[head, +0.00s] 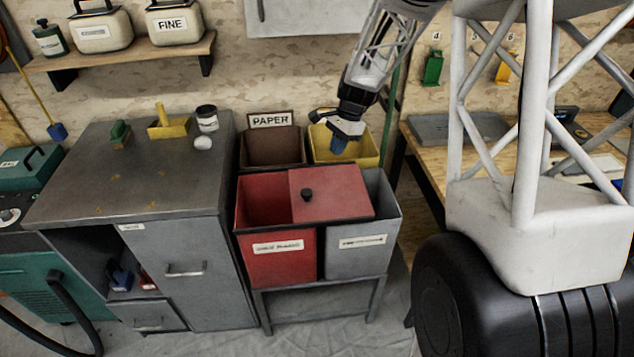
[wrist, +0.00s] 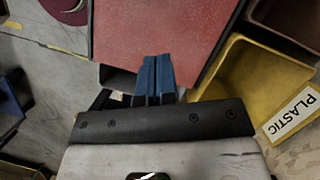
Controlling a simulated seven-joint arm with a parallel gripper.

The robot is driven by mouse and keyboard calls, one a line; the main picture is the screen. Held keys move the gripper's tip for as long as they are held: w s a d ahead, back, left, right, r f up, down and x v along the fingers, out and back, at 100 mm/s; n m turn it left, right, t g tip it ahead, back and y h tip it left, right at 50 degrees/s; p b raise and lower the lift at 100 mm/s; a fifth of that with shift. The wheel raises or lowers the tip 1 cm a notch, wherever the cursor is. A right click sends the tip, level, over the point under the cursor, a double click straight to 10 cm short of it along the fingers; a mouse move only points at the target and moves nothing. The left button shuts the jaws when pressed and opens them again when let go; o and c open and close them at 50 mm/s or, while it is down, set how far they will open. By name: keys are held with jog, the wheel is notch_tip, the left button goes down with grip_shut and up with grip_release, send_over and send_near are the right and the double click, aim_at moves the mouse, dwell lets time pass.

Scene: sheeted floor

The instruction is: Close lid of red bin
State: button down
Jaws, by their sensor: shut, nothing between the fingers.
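The red bin (head: 277,262) stands at the front left of a bin stand, with a label on its front. Its left part is open at the top. The red lid (head: 328,188), a flat panel with a dark knob, lies to the right, partly over the red bin and partly over the grey bin (head: 372,242). My gripper (head: 338,146) is shut and empty, with blue fingertips, above the yellow bin behind the lid. In the wrist view the blue fingertips (wrist: 157,72) overlap the edge of the red lid (wrist: 165,28). I cannot tell whether they touch it.
A brown bin with a PAPER sign (head: 270,121) and the yellow bin (head: 372,152) stand behind. A grey cabinet (head: 140,190) with small items on top stands left. A wooden workbench (head: 432,152) is at right.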

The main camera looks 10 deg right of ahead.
send_near(316, 195)
jog(key=f, duration=0.2)
jog(key=d+f, duration=0.1)
jog(key=shift+w+d+f, duration=0.1)
jog(key=shift+w+f, duration=0.15)
jog(key=shift+w, duration=0.05)
jog(key=shift+s+a+f, duration=0.1)
jog(key=shift+s+a, duration=0.1)
jog(key=shift+a, duration=0.25)
jog(key=shift+s+a+f, duration=0.1)
jog(key=shift+s+a, duration=0.15)
jog(key=shift+a, duration=0.2)
jog(key=shift+s+a+f, duration=0.1)
jog(key=shift+s+a, duration=0.15)
jog(key=shift+a, duration=0.2)
jog(key=shift+s+a+f, duration=0.1)
jog(key=shift+s+a, duration=0.15)
jog(key=shift+a, duration=0.2)
jog(key=shift+a, duration=0.1)
jog(key=a, duration=1.7)
jog(key=shift+a, duration=0.15)
